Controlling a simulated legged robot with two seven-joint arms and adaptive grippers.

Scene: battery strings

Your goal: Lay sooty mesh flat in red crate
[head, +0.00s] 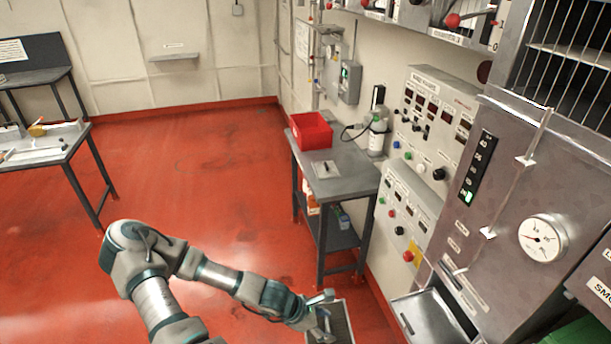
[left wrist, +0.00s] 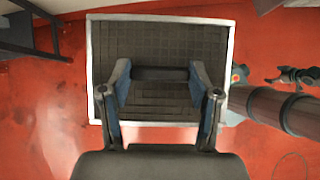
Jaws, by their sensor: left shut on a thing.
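The sooty mesh (head: 343,321) is a dark gridded panel in a pale metal frame, partly cut off at the bottom of the head view. In the left wrist view the mesh (left wrist: 160,38) fills the middle, its dark grid facing the camera. My left gripper (head: 324,311) is shut on it; in the left wrist view the gripper's fingers (left wrist: 161,84) stand on either side of a dark bar across the mesh. The mesh is held out over the floor, away from the table. The red crate (head: 311,130) stands on the grey side table; its inner floor is hard to see. My right gripper is not in view.
The grey side table (head: 348,184) holds a small plate with a black knob (head: 325,169) and a whitish bottle (head: 377,138). Control panels and a steel cabinet (head: 505,190) line the right. Another table (head: 50,145) stands at left. The red floor between is clear.

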